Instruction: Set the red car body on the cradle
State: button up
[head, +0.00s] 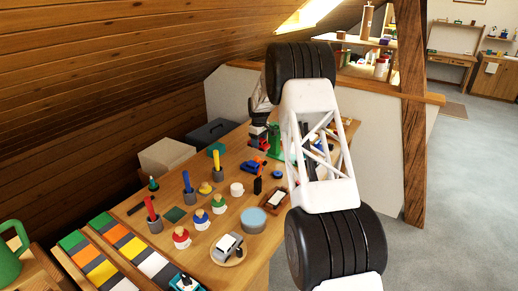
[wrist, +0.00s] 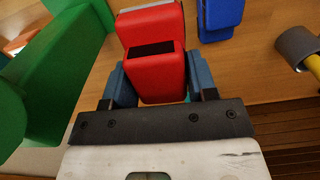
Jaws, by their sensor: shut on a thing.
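The red car body (wrist: 158,78) is held between the blue-grey pads of my gripper (wrist: 160,88) in the wrist view. It has a dark recess on its near face, and a pale strip shows at its far end. In the head view my gripper (head: 258,130) is small, over the far part of the table, beside a green upright piece. I cannot tell which piece is the cradle.
A large green piece (wrist: 50,75) stands close on the left in the wrist view, and a blue block (wrist: 220,18) on the right. On the table (head: 150,240) are a blue car (head: 254,166), pegged figures, rods in grey cups and a round plate. My white arm hides the right side.

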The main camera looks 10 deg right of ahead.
jog(key=shift+r, duration=0.5)
dwell(0.4)
jog(key=a+m, duration=0.3)
jog(key=shift+s+f+m, duration=0.1)
jog(key=shift+f+m, duration=0.2)
jog(key=shift+m, duration=0.1)
jog(key=s+d+r+m, duration=0.3)
jog(key=s+m, duration=0.2)
jog(key=s, duration=0.2)
jog(key=s+d+r+m, duration=0.3)
jog(key=s+r+m, duration=0.15)
jog(key=s, duration=0.35)
jog(key=s+d+r+m, duration=0.2)
jog(key=s+r+m, duration=0.1)
jog(key=s+m, duration=0.35)
jog(key=s+a+f+n, duration=0.2)
jog(key=s+a+f, duration=0.2)
jog(key=s+f, duration=0.4)
notch_tip(320, 180, down, 3)
jog(key=shift+r, duration=0.1)
